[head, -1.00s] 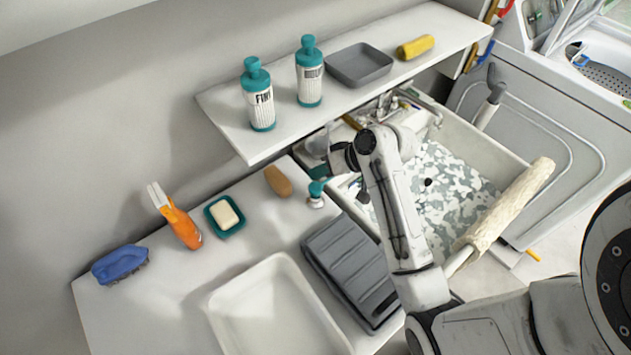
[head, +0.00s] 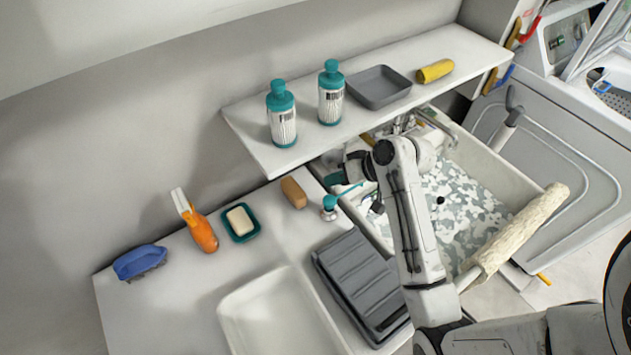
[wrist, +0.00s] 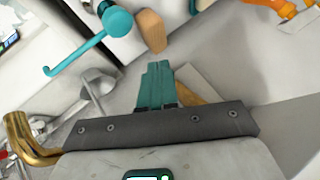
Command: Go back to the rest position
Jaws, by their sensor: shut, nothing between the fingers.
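My gripper (head: 333,180) is at the wall-side end of the sink, beneath the shelf, with its teal fingers close to the pump dispenser. In the wrist view its teal fingers (wrist: 156,72) are together and empty. The white pump dispenser with a teal top (head: 329,207) stands on the counter just below my gripper in the head view. Its teal pump head and long spout (wrist: 108,24) show at upper left in the wrist view. I cannot tell whether the fingers touch it.
The shelf (head: 250,135) holds two teal-capped bottles, a grey tray and a yellow roll above my gripper. A brown block (head: 293,192), soap dish, orange spray bottle (head: 203,232) and blue brush (head: 139,262) line the counter. A sink (head: 500,170) lies right.

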